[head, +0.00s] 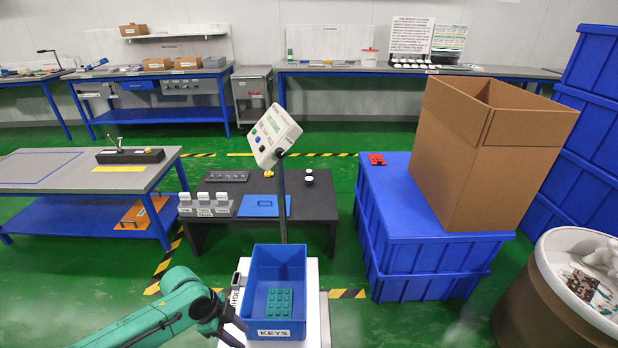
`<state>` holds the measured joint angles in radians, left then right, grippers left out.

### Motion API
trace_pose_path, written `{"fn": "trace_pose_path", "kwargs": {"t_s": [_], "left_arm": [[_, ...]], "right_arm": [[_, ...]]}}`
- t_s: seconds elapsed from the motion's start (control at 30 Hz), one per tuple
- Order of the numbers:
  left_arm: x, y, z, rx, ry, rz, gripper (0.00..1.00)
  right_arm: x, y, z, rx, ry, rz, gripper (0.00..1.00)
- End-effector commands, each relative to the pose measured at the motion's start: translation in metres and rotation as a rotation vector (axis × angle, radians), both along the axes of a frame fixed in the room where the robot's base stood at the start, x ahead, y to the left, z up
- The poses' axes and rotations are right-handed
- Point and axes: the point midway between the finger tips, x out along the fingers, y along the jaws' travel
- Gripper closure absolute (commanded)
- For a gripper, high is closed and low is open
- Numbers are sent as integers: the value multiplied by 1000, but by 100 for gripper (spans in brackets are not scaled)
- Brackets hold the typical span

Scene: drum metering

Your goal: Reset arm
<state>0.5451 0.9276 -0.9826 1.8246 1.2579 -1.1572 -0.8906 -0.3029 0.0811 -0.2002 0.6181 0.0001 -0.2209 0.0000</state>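My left arm comes in from the lower left, teal with a black gripper (232,325). The gripper is beside the lower left of a blue bin labelled KEYS (276,334) and partly cut by the bottom edge. I cannot tell whether it is open or shut, and I see nothing held in it. The bin stands on a white scale (312,300) and has a teal-green block of keys (279,302) in it. The scale's display (273,134) stands on a post behind the bin. My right gripper is not in view.
A drum (545,290) with mixed items stands at the lower right. An open cardboard box (460,185) sits on blue crates (425,262). A low dark table (318,200) is behind the scale, a workbench (60,185) to the left.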

Motion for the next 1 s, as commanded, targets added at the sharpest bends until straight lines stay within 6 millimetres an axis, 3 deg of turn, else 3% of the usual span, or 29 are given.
{"fn": "trace_pose_path", "kwargs": {"t_s": [0.27,0.4,0.53,0.6,0.67,0.77,0.87,0.9,1.0], "left_arm": [[36,15,-36,-12,-58,257,58],[49,32,-67,-13,-84,443,58],[47,56,-108,-2,-96,641,58],[37,70,-134,10,-94,749,58],[21,82,-158,27,-85,838,58],[-23,101,-204,66,-57,992,58],[-96,113,-253,124,0,1137,58],[-130,114,-270,149,27,1184,58],[-214,109,-302,203,102,1275,58]], "right_arm": [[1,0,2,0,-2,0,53],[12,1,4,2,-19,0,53],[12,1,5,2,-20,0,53],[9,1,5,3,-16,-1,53],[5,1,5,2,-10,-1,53],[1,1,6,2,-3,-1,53],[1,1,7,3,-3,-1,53],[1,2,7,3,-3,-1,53],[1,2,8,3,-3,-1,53]]}}
